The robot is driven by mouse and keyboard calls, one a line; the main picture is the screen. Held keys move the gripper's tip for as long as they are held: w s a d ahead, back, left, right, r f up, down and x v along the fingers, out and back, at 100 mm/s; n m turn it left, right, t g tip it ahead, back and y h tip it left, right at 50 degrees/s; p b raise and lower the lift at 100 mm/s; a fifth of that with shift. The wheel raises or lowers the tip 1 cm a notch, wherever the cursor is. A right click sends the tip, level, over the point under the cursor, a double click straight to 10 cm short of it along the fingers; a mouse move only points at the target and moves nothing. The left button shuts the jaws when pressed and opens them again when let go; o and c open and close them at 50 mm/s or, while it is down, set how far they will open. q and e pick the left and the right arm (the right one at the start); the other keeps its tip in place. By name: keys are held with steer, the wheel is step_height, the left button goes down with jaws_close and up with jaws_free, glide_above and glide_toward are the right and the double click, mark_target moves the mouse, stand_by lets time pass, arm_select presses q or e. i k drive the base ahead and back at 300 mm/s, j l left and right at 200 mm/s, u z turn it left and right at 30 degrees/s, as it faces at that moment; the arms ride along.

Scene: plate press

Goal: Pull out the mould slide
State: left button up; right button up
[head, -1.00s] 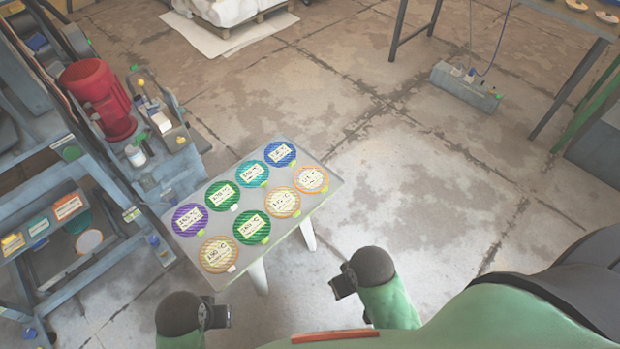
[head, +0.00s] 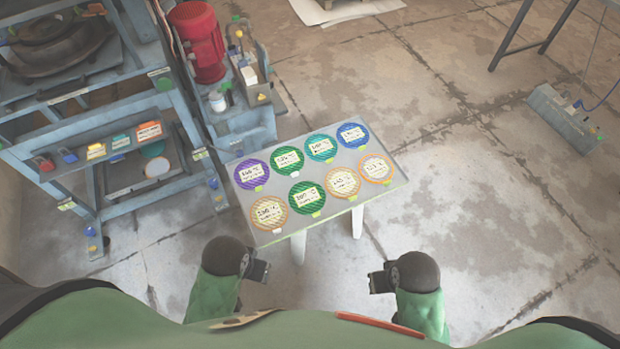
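The press (head: 175,95) is a blue-grey steel frame at the left of the head view. A dark rounded mould part (head: 60,45) sits on a flat plate in its upper left bay, cut off by the picture edge. I cannot tell for certain which part is the mould slide, and no handle on it is clear. My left gripper (head: 262,271) and my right gripper (head: 376,283) are low in the picture, in front of the small table, apart from the press. Both seem empty. Their fingers are too small and dark to show whether they are open.
A small table (head: 394,190) with several coloured, labelled discs stands between me and the press's right side. A red motor (head: 198,42) stands behind. A rail with coloured labels (head: 75,150) crosses the press front.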

mark_target(87, 48)
steer(key=u, duration=1.55)
